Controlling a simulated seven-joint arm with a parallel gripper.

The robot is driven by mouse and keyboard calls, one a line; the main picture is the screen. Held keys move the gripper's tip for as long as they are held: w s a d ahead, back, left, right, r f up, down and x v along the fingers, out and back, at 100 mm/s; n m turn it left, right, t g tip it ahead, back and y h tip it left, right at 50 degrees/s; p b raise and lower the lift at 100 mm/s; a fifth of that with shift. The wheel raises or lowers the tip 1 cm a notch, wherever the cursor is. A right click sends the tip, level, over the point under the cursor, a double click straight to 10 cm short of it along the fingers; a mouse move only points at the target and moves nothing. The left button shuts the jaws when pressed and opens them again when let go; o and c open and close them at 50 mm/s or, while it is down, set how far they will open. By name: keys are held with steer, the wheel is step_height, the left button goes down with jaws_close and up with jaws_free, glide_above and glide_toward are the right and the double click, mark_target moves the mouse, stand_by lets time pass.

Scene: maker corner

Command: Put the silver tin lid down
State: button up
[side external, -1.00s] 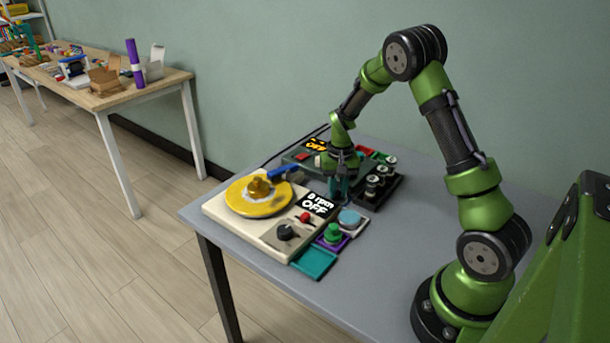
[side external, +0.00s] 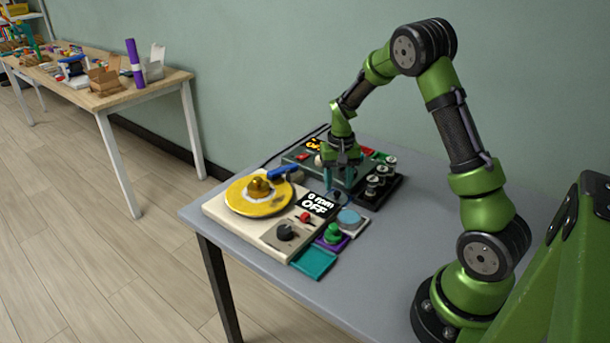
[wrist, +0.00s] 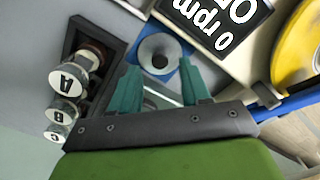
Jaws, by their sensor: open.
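The silver tin lid (wrist: 154,47) appears as a round grey disc with a dark centre in the wrist view. It lies on a blue square pad (wrist: 173,72). My gripper (wrist: 158,66) is open, with its teal fingers apart and nothing held between them; the lid shows just beyond the fingertips. In the side view my gripper (side external: 342,185) hangs low over the table between the cream turntable unit and the black tray. The lid is hard to make out there.
The cream unit (side external: 262,236) with a yellow disc (side external: 243,204) stands left. A black tray (side external: 375,197) of lettered knobs is close on the right, and a dark green device (side external: 302,152) stands behind. Coloured pads, one an empty teal one (side external: 314,262), lie in front.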

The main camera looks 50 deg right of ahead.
mark_target(337, 192)
step_height(337, 192, up, 9)
steer(key=s+a+r+n+t, duration=0.2)
steer(key=s+a+r+t, duration=0.15)
steer(key=a+r, duration=0.65)
steer(key=s+a+r+n+t+y, duration=0.1)
steer(key=s+a+n+t+y, duration=0.1)
steer(key=s+a, duration=0.9)
steer(key=shift+s+a+r+n+t, duration=0.3)
steer(key=shift+a+n+t, duration=0.15)
steer(key=shift+t, duration=0.4)
